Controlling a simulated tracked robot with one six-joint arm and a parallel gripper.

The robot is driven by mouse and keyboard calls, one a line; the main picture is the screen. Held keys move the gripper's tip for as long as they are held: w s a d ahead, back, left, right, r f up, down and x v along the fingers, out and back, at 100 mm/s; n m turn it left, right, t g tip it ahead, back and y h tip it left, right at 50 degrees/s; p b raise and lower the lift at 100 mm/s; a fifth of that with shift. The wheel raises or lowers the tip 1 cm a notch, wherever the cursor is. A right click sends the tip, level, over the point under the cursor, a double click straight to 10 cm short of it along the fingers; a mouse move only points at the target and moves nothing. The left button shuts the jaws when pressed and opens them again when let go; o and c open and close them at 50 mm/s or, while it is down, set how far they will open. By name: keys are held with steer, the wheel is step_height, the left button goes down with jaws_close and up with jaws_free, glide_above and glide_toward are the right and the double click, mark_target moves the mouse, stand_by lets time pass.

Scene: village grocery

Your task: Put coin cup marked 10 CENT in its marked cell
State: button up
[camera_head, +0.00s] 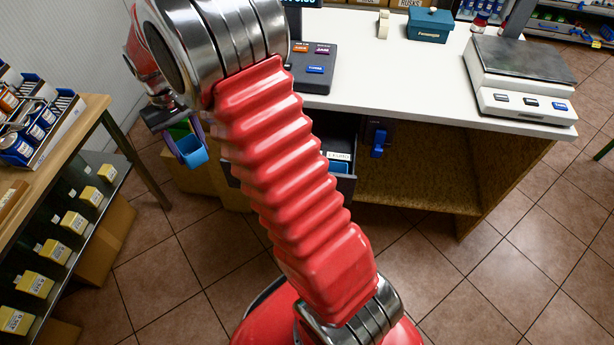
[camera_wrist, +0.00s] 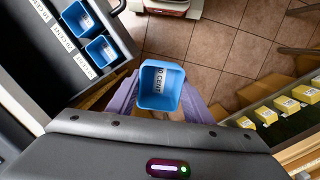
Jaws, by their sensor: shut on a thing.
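A blue square coin cup (camera_wrist: 160,98) is between the purple fingers of my gripper (camera_wrist: 158,105) in the wrist view. My gripper is shut on it. The cup's open top faces the camera, and a white label ending in "CENT" shows through it; its number is not legible. The head view shows the cup (camera_head: 192,152) at my gripper (camera_head: 186,140), left of the open drawer (camera_head: 340,186). In the wrist view, the drawer (camera_wrist: 112,22) lies left of the cup, apart from it. It holds two blue cups (camera_wrist: 78,20) (camera_wrist: 101,50) beside white cell labels. My arm hides much of the drawer in the head view.
A white counter (camera_head: 440,95) with a scale (camera_head: 530,75) and a keypad (camera_head: 314,68) stands behind the drawer. A blue lever or key (camera_head: 378,145) is right of the drawer. Shelves with yellow boxes (camera_head: 56,250) stand at left. Tiled floor lies between.

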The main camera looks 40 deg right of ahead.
steer(key=s+d+r+m+t, duration=0.1)
steer(key=s+d+m, duration=0.4)
steer(key=d+m, duration=0.25)
steer(key=s+d+r+m+y, duration=0.1)
steer(key=s+d+m, duration=0.45)
steer(key=d, duration=0.35)
steer(key=s+d+r+m+t, duration=0.1)
steer(key=s+d+m, duration=0.3)
steer(key=d+m, duration=0.35)
step_height(320, 180, down, 8)
steer(key=s+d+m, duration=0.1)
steer(key=s+m, duration=0.1)
steer(key=m, duration=0.5)
steer(key=shift+d+f+t, duration=0.2)
steer(key=shift+d+t, duration=0.05)
steer(key=shift+t, duration=0.05)
steer(key=shift+m, duration=0.25)
steer(key=shift+f, duration=3.15)
